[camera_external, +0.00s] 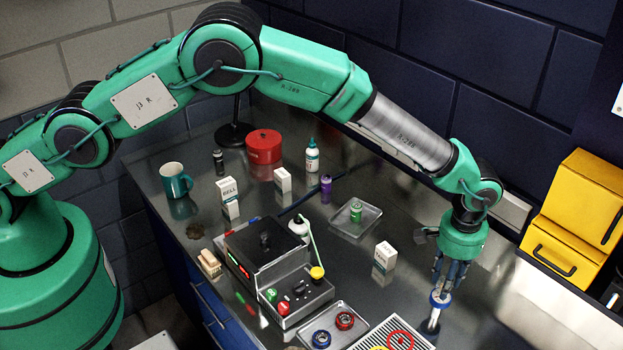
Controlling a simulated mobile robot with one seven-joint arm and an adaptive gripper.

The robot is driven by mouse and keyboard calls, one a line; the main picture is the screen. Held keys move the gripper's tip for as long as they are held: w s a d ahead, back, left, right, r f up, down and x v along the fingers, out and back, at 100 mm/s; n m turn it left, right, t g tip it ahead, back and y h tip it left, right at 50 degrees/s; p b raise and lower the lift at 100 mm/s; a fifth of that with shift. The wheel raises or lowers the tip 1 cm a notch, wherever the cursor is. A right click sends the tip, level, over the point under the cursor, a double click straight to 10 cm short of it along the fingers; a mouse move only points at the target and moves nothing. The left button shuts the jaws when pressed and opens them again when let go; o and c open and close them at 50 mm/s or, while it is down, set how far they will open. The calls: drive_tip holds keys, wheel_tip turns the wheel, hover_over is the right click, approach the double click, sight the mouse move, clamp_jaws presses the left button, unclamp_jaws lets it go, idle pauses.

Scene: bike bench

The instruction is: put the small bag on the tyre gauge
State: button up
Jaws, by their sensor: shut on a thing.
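My gripper (440,286) points down at the right front of the metal bench, its fingers shut on a small blue-and-white item (440,299). The fingers partly hide this item, and it is too small to tell what it is. A pale shape shows just below it; I cannot tell whether it is part of the item or its reflection, or whether the item touches the bench. I cannot clearly pick out a small bag or a tyre gauge.
A white slotted tray (420,336) with coloured rings lies just left of my gripper. A black button console (275,265) stands further left. Yellow bins (575,220) stand at the right.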

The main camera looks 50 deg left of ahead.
drive_tip(key=shift+f, duration=0.95)
drive_tip(key=shift+f, duration=0.15)
drive_tip(key=o, duration=0.8)
drive_tip(key=shift+w+r+b, duration=0.1)
drive_tip(key=shift+r+b, duration=0.75)
drive_tip(key=shift+r, duration=5.3)
